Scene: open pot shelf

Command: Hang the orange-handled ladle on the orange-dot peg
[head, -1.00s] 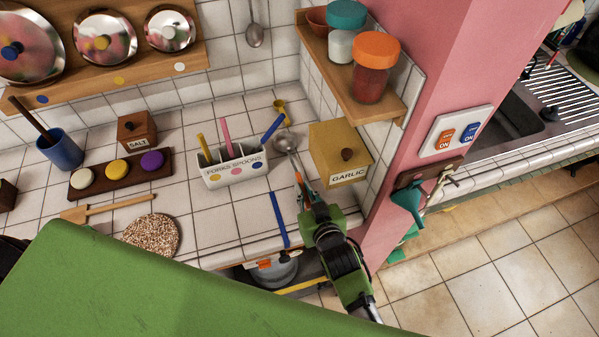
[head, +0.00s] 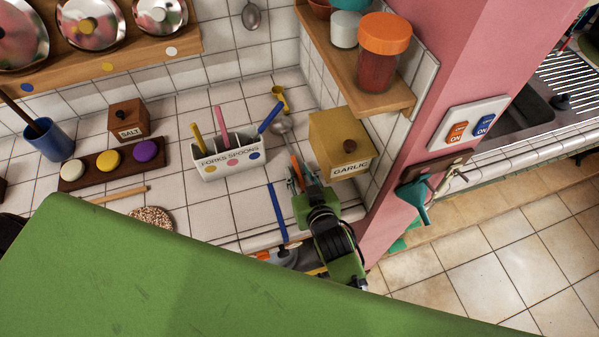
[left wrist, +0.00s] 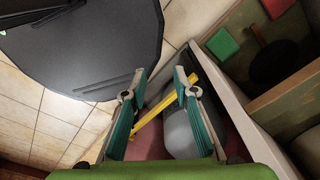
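The ladle (head: 282,127) lies toward the back of the tiled counter, its metal bowl left of the garlic box. Its orange handle (head: 297,168) points down toward my right gripper (head: 300,178). The teal fingers of the right gripper are around or beside the handle; whether they are shut on it is too small to tell. In the left wrist view my left gripper (left wrist: 162,105) is open, with nothing between its fingertips. I cannot make out an orange-dot peg for certain. A dark wooden rack (head: 437,172) on the pink pillar holds a teal funnel (head: 414,195).
The garlic box (head: 340,143) stands close right of the ladle, under a jar shelf (head: 385,98). A blue strip (head: 277,212) lies nearer the front. A green surface (head: 200,270) hides the lower left.

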